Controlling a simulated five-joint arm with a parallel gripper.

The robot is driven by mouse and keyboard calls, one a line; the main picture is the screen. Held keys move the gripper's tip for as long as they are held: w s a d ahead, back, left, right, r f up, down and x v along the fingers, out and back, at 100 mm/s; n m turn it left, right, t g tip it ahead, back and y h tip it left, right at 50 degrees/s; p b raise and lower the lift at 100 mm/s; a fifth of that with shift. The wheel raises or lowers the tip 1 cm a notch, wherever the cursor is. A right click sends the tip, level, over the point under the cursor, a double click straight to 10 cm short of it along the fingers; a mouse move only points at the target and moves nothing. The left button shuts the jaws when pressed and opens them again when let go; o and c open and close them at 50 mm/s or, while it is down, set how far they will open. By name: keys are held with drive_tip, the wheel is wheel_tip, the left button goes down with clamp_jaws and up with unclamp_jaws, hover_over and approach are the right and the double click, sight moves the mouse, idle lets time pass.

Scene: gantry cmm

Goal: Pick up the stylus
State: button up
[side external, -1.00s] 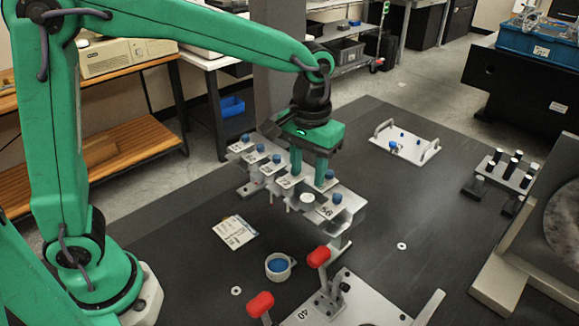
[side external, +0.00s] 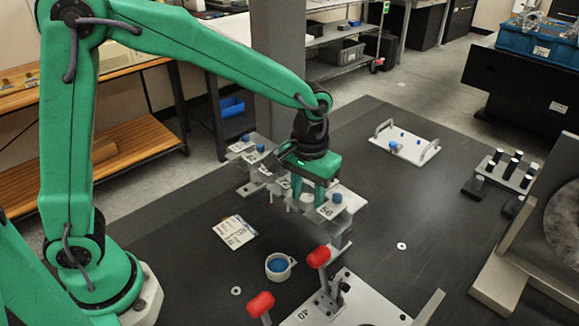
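The stylus rack (side external: 329,211) is a stepped row of grey numbered plates with blue-capped styli in it. One blue cap (side external: 336,197) shows at its near right end, and blue caps (side external: 260,149) show at its far left end. My gripper (side external: 309,195) is low over the near part of the rack. Its two green fingers are apart and point down, one on each side of a small pale stylus top (side external: 306,199). I cannot tell whether the fingers touch it. The gripper hides the middle styli.
A small cup with blue contents (side external: 279,266) and a printed card (side external: 234,232) lie left of the rack. A red-handled clamp fixture (side external: 325,301) stands in front. A handled plate (side external: 405,146) and a block with black pins (side external: 507,172) are at right.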

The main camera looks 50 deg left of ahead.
sight(308, 197)
drive_tip(key=shift+c, duration=0.2)
idle(0.3)
drive_tip(key=c, duration=0.7)
drive_tip(key=shift+r, duration=0.4)
wheel_tip(308, 197, up, 3)
drive_tip(key=shift+r, duration=0.1)
drive_tip(key=s+d+r, duration=0.2)
drive_tip(key=s, duration=0.1)
drive_tip(key=s+d+r, duration=0.2)
drive_tip(key=s+d, duration=0.1)
drive_tip(key=s+d+r, duration=0.2)
drive_tip(key=s+r, duration=0.1)
drive_tip(key=shift+d, duration=0.25)
